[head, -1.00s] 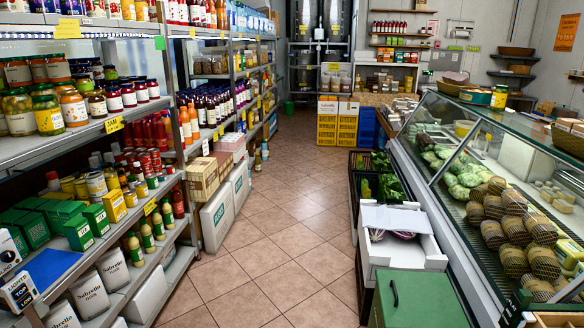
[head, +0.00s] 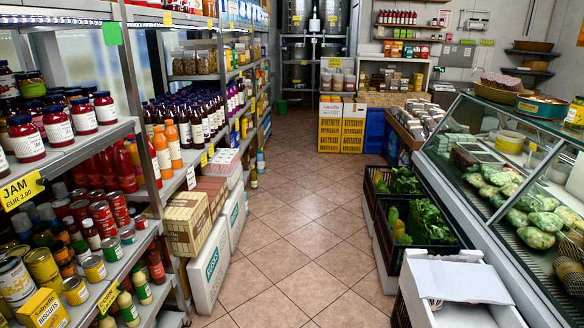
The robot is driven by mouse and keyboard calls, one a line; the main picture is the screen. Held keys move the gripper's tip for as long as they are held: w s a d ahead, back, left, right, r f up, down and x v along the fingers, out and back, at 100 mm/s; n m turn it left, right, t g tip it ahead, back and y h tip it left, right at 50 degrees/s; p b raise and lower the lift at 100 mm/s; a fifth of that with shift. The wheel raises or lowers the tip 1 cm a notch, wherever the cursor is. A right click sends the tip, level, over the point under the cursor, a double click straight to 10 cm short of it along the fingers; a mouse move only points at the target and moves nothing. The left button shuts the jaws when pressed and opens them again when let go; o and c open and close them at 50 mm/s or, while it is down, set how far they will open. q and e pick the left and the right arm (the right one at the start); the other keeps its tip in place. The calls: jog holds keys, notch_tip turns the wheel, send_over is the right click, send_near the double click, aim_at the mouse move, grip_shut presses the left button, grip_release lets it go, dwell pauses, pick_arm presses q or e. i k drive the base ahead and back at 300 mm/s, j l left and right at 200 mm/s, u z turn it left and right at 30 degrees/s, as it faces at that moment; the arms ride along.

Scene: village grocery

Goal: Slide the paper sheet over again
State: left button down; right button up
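A pale grey-white paper sheet (head: 462,281) lies across the top of a white crate (head: 415,300) at the lower right of the head view. The sheet covers much of the crate's opening. A small dark patch shows at the sheet's front edge, but I cannot tell what it is. The crate's near end is cut off by the bottom of the picture. Neither of my grippers is in view.
A crate of green vegetables (head: 428,222) stands just behind the white crate, beside the glass display counter (head: 500,215). Shelves of jars, bottles and tins line the left, with cartons (head: 210,270) at their foot. The tiled aisle (head: 300,230) between is clear.

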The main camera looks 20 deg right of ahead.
aim_at(439, 280)
jog(key=i+l+z, duration=0.15)
jog(key=i+z, duration=0.2)
jog(key=i, duration=0.3)
jog(key=i+z, duration=0.35)
jog(key=i, duration=0.3)
jog(key=i+j+z, duration=0.4)
jog(key=i, duration=0.25)
jog(key=l, duration=0.1)
